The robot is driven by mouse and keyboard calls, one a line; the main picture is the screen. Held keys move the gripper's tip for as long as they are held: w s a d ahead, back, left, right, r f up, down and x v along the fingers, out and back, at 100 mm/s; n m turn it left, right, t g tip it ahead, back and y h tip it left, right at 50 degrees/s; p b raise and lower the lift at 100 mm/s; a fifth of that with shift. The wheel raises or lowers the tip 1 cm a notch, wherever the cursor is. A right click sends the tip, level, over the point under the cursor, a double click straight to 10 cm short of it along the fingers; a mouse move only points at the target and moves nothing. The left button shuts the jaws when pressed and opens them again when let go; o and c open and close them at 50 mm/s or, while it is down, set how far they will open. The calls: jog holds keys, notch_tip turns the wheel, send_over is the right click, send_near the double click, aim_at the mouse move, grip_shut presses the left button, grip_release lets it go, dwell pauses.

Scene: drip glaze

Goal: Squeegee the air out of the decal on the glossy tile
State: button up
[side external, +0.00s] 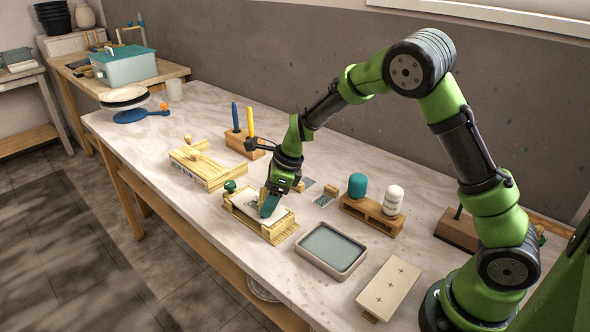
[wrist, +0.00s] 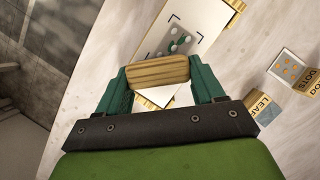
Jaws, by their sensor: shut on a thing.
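The white glossy tile (side external: 244,207) lies in a wooden holder (side external: 283,231) near the front edge of the table. In the wrist view the tile (wrist: 206,22) bears a decal (wrist: 176,42) with a leaf-like green print, several pale round bubbles and dark corner marks around it. My gripper (side external: 268,204) is over the tile, its teal fingers shut on the wooden handle of the squeegee (wrist: 158,71). The handle sits just below the decal in the wrist view. The squeegee's lower edge is hidden, so I cannot tell whether it touches the tile.
A water tray (side external: 357,268) and a board with crosses (side external: 388,289) lie to the right. A wooden rack (side external: 372,216) holds a teal bottle and a white one. Cards marked DOTS (wrist: 289,70) and LEAF (wrist: 262,108) lie beside the holder. Another wooden fixture (side external: 208,166) stands left.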

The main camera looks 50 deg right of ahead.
jog(key=shift+f, duration=0.15)
jog(key=shift+w, duration=0.9)
jog(key=shift+w+r, duration=0.2)
jog(key=shift+w, duration=1.75)
notch_tip(320, 180, up, 7)
